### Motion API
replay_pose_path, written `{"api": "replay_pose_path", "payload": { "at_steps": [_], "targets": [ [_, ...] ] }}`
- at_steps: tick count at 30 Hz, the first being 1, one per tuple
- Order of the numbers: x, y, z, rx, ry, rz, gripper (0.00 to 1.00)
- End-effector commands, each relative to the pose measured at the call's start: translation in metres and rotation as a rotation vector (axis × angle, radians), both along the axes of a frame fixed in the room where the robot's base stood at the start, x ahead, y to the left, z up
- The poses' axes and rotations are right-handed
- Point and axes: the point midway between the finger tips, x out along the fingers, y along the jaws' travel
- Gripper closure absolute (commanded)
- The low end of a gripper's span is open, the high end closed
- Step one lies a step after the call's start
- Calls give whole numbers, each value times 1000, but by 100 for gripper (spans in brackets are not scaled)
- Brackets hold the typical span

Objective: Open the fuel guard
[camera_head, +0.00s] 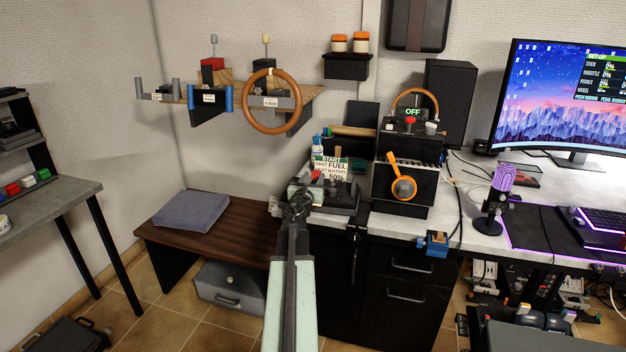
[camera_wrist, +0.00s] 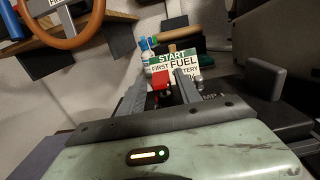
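A small red guard (camera_head: 316,176) sits on a dark switch box (camera_head: 337,196) on the near left end of the desk. A sign (camera_head: 328,168) reading "START FIRST FUEL" stands just behind it. In the wrist view, the red guard (camera_wrist: 162,82) shows between and just beyond my fingertips. My gripper (camera_wrist: 160,78) is open, with a gap between its fingers. In the head view, my gripper (camera_head: 299,203) is at the front left of the switch box. I cannot tell whether it touches the guard or whether the guard is down or raised.
A black box with an orange lever (camera_head: 403,186) stands right of the switch box. A shelf with an orange wheel (camera_head: 271,101) hangs at the upper left. A bench (camera_head: 205,236) is at the left, below desk height.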

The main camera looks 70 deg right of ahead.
Motion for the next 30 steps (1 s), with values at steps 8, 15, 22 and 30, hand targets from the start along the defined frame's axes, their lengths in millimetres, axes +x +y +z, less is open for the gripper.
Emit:
{"api": "replay_pose_path", "payload": {
  "at_steps": [8, 15, 22, 30],
  "targets": [
    [0, 1, 0, 0, -1, 1, 91],
    [1, 1, 0, 0, -1, 1, 100],
    [1, 1, 0, 0, -1, 1, 100],
    [1, 2, 0, 0, -1, 2, 100]
  ]
}}
